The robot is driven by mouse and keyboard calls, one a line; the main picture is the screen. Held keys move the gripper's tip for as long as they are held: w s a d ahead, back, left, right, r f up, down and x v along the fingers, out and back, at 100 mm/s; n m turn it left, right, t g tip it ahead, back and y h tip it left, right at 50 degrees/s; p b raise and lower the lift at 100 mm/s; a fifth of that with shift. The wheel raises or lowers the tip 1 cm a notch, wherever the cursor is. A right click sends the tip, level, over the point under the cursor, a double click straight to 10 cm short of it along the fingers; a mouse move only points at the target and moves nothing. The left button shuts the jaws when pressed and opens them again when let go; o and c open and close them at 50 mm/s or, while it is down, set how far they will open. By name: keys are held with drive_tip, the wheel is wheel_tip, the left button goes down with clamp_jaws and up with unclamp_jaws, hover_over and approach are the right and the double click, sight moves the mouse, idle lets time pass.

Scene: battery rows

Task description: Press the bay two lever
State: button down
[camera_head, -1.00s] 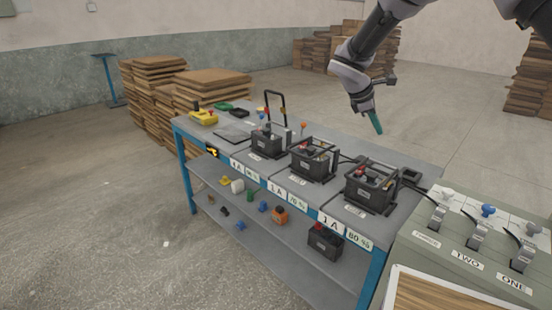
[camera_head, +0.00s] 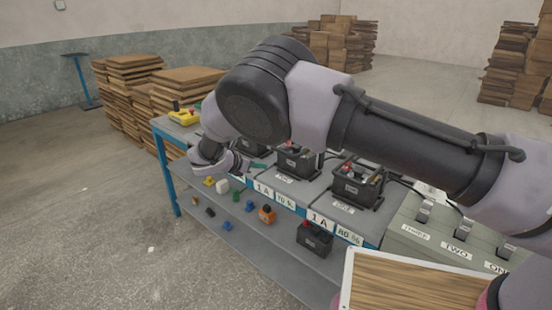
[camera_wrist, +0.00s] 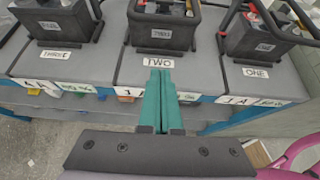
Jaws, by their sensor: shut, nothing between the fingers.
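A grey-green control box (camera_head: 400,232) at the right has levers in a row above plates, two of which read TWO and ONE. The lever over the TWO plate (camera_head: 463,231) shows only its lower part; my arm hides its top. My gripper's teal fingers (camera_head: 259,165) are over the workbench front, well left of that box. In the wrist view the fingers (camera_wrist: 159,72) are shut and empty, tips in front of the TWO label (camera_wrist: 158,61) of the middle battery bay. The middle battery (camera_wrist: 162,28) stands just beyond the tips.
Batteries stand in bays on the grey workbench (camera_head: 335,211), beside the middle one: THREE (camera_wrist: 56,22) left, ONE (camera_wrist: 262,42) right. A lower shelf (camera_head: 262,252) holds small coloured parts. A wood-topped board (camera_head: 420,285) is at the front right. Open floor lies left.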

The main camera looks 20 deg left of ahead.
drive_tip(key=x, duration=0.9)
drive_tip(key=shift+w+d+f, duration=0.1)
drive_tip(key=shift+w+d, duration=0.05)
drive_tip(key=shift+d, duration=0.05)
drive_tip(key=shift+w+d+r, duration=0.1)
drive_tip(key=shift+w+r, duration=0.1)
drive_tip(key=shift+r, duration=0.4)
drive_tip(key=shift+w+d+r, duration=0.1)
drive_tip(key=shift+w+r, duration=0.1)
drive_tip(key=shift+r, duration=0.4)
drive_tip(key=shift+w+d+r, duration=0.1)
drive_tip(key=shift+w+r, duration=0.1)
drive_tip(key=shift+r, duration=0.4)
drive_tip(key=shift+r, duration=0.15)
